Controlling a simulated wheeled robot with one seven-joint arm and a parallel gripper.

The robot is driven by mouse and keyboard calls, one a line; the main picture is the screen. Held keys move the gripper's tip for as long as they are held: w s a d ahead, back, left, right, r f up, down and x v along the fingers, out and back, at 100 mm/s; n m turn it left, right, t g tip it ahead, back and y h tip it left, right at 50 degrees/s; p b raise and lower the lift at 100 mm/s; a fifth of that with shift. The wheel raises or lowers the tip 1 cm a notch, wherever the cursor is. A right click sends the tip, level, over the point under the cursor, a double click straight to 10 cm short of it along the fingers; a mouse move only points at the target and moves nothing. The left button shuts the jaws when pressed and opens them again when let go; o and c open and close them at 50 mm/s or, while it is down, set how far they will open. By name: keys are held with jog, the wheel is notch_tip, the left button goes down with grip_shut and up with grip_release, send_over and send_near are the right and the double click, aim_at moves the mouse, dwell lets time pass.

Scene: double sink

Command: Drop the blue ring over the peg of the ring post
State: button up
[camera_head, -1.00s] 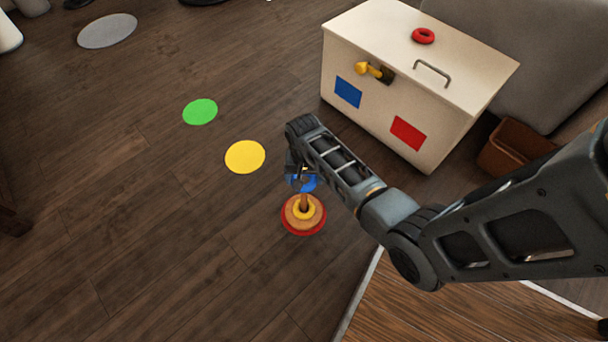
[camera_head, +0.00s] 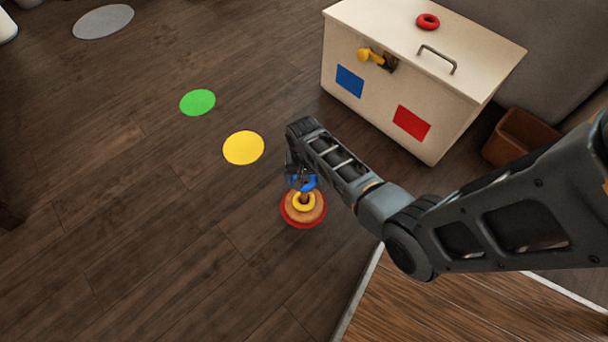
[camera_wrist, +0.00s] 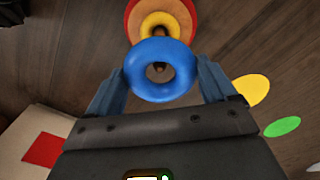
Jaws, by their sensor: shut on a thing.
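The blue ring (camera_head: 311,181) is held between the two fingers of my gripper (camera_head: 300,175). In the wrist view, the blue ring (camera_wrist: 136,75) sits between the fingertips (camera_wrist: 163,77). The ring post (camera_head: 303,214) stands on the floor below, with a round wooden base, a red rim and a yellow ring (camera_head: 297,207) around its brown peg (camera_head: 304,196). The blue ring is above the yellow ring, over the peg's upper part. Something brown shows through its hole in the wrist view; I cannot tell whether the peg tip is inside it.
A white chest (camera_head: 400,100) with a handle and a yellow knob stands at the back right; a red ring (camera_head: 428,21) lies on its lid. A brown bin (camera_head: 520,138) is beside it. Yellow (camera_head: 243,148), green (camera_head: 197,102) and grey (camera_head: 103,21) discs lie on open floor.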

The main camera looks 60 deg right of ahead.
jog(key=shift+f+b, duration=0.85)
jog(key=shift+f, duration=0.55)
jog(key=o, duration=0.8)
jog(key=shift+o, duration=0.2)
jog(key=shift+r+p, duration=2.1)
jog(key=shift+r, duration=1.75)
